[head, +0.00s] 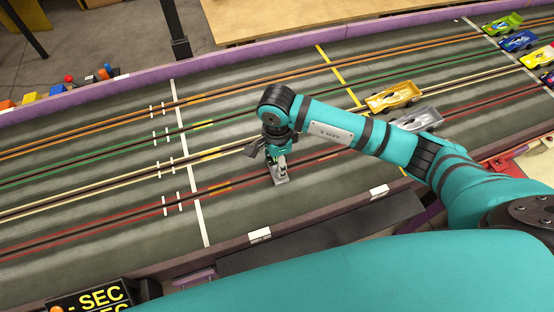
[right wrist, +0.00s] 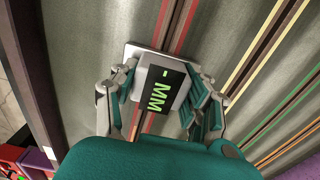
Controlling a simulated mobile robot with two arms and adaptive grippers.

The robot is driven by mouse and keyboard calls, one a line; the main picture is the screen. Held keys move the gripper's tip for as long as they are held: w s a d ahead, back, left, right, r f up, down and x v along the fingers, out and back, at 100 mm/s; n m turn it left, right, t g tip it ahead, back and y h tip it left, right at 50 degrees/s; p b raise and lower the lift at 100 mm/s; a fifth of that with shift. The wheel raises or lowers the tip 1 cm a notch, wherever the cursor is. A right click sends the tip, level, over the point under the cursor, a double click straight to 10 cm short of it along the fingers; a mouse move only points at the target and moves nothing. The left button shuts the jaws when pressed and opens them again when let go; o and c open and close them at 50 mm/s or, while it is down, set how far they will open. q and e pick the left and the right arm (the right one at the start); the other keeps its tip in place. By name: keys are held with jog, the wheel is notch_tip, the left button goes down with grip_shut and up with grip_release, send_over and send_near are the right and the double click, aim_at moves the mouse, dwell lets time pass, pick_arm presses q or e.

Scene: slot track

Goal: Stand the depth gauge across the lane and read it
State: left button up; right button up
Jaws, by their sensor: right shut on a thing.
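The depth gauge (head: 280,174) is a small pale grey block on the lane with the red lines, near the front of the track. In the right wrist view the depth gauge (right wrist: 150,71) has a dark display with green characters reading "- MM", with no digits. Its pale base plate lies over the red lane (right wrist: 180,26); whether it touches the track, I cannot tell. My right gripper (head: 278,157) reaches down onto it, and its fingers (right wrist: 160,85) are shut on the gauge's two sides. My left gripper is not in view.
A gold car (head: 393,96) and a silver car (head: 416,119) stand on the track to the right, close to my right arm. More cars stand at the far right. A "SEC" display (head: 92,298) is at the bottom left. The track left of the gauge is clear.

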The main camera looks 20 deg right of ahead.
jog(key=o, duration=0.8)
jog(key=shift+f, duration=0.15)
jog(key=o, duration=0.5)
jog(key=shift+r, duration=0.6)
notch_tip(320, 180, up, 11)
jog(key=shift+r+b, duration=0.1)
jog(key=shift+b, duration=0.85)
jog(key=shift+s, duration=0.1)
